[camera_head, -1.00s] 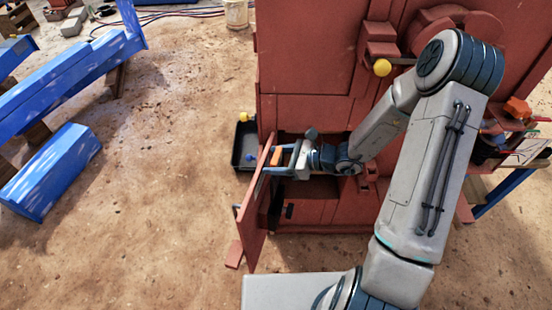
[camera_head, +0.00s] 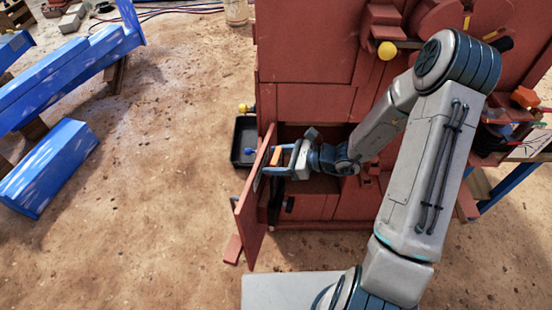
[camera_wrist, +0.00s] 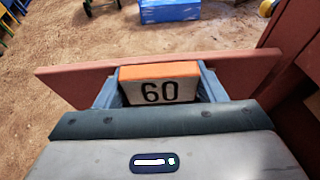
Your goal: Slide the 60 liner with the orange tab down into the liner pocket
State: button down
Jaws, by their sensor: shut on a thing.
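The 60 liner shows in the wrist view as a pale block (camera_wrist: 160,91) with a black "60" and an orange tab (camera_wrist: 159,71) along its top. My gripper (camera_wrist: 158,95) is shut on it, one finger at each side. In the head view the orange tab (camera_head: 277,156) shows between the fingers of my gripper (camera_head: 277,163), close beside the open red door. The liner's lower part is hidden there. The liner pocket cannot be made out for certain; a dark opening (camera_head: 293,131) in the red crusher lies just behind the gripper.
The red door (camera_head: 250,215) stands open left of the gripper, and its top edge (camera_wrist: 85,78) crosses the wrist view behind the liner. A black tray (camera_head: 238,156) lies beyond it. Blue beams (camera_head: 50,165) lie at left, with open dirt floor between.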

jog(key=shift+f+b, duration=1.2)
jog(key=shift+f, duration=0.15)
jog(key=shift+f+b, duration=5.75)
jog(key=shift+f, duration=0.85)
jog(key=shift+c, duration=1.2)
grip_release()
jog(key=shift+f, duration=0.1)
jog(key=v, duration=1.3)
jog(key=shift+s+d+r+p, duration=0.15)
jog(key=shift+d+r+p, duration=0.15)
jog(key=shift+p, duration=0.1)
